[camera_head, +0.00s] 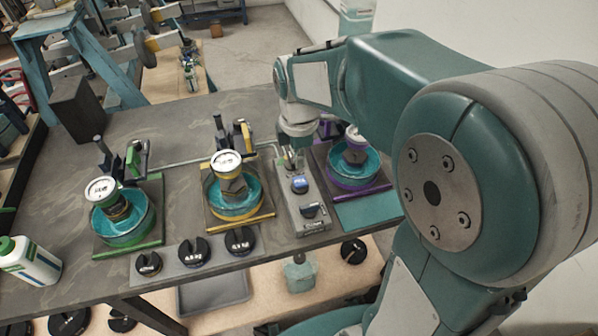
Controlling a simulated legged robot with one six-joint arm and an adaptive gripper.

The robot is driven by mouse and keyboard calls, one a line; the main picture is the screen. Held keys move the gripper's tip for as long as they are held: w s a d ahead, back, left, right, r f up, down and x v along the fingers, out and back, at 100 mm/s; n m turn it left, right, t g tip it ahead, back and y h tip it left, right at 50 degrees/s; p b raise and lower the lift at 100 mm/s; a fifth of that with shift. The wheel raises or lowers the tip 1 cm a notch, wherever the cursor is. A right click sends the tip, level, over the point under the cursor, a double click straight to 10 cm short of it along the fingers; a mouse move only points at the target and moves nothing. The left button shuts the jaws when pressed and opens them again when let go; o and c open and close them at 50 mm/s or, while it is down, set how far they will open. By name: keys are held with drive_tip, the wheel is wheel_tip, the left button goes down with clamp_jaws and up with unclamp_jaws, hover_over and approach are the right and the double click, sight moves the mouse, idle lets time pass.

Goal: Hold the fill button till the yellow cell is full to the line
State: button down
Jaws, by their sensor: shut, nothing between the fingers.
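The yellow cell (228,211) stands mid-table, a round basin with a yellow rim band and blue-green inside, on a dark plate with a yellow front bar. A gauge with a yellow rim (226,161) sits above it. I cannot make out a fill line or the level. A grey control box (314,228) stands right of the cell, with a blue button (299,184) and a dark knob (310,210) on top. My gripper (291,168) is shut and empty, pointing down at the box's far end, just behind the blue button. I cannot tell whether it touches the box.
A green cell (125,238) stands at left and a purple cell (347,182) at right, partly behind my arm. Several black weights lie on a grey strip (172,262) along the front edge. A white bottle with a green cap (30,262) stands front left.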

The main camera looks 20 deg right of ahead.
sight(300, 181)
wheel_tip(300, 181, down, 5)
drive_tip(key=shift+r, duration=0.1)
idle(0.4)
wheel_tip(300, 181, down, 2)
drive_tip(key=shift+s+f, duration=0.3)
drive_tip(key=shift+w+f, duration=0.1)
drive_tip(key=shift+w, duration=0.05)
idle(4.6)
